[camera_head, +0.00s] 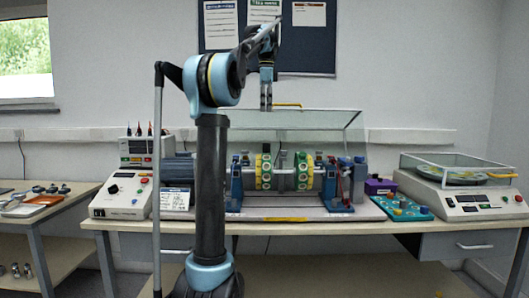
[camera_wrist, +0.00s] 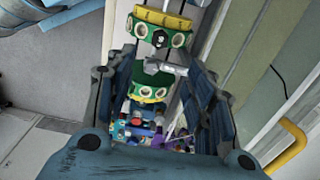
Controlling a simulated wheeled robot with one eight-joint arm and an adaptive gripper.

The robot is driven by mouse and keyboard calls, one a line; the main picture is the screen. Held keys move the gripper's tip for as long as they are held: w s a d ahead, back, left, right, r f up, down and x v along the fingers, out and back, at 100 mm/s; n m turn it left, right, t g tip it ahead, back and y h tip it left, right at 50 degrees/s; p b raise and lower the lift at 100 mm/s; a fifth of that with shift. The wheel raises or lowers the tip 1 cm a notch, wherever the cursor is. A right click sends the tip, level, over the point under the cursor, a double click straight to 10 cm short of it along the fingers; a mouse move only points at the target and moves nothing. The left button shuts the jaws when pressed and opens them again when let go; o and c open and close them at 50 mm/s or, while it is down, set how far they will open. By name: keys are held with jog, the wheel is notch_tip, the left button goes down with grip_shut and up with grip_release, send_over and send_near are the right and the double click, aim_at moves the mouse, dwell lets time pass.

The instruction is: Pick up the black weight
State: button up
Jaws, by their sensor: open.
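I cannot pick out the black weight for certain in either view. A teal tray (camera_head: 402,207) with small coloured pieces lies on the bench, right of the balancing machine. Several small blue, red and purple pieces (camera_wrist: 145,130) show between my fingers in the wrist view, too small to tell apart. My gripper (camera_head: 266,106) hangs pointing down above the machine. It is open in the wrist view (camera_wrist: 152,68), with nothing visibly held. Beyond its fingers are the green and yellow rotor discs (camera_wrist: 160,32), which also show in the head view (camera_head: 263,171).
A clear guard with a yellow handle (camera_head: 287,105) stands at the machine's back. A purple box (camera_head: 380,187) is beside the tray. A scale (camera_head: 475,203) is at right, a control box (camera_head: 121,196) at left. A side table (camera_head: 40,205) holds metal parts.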

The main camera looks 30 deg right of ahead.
send_near(266, 145)
jog(key=f, duration=0.3)
jog(key=w+f, duration=0.1)
jog(key=f, duration=0.3)
jog(key=d+f, duration=0.1)
jog(key=f, duration=0.2)
jog(key=shift+w+f, duration=0.15)
jog(key=shift+w, duration=0.05)
jog(key=c, duration=1.1)
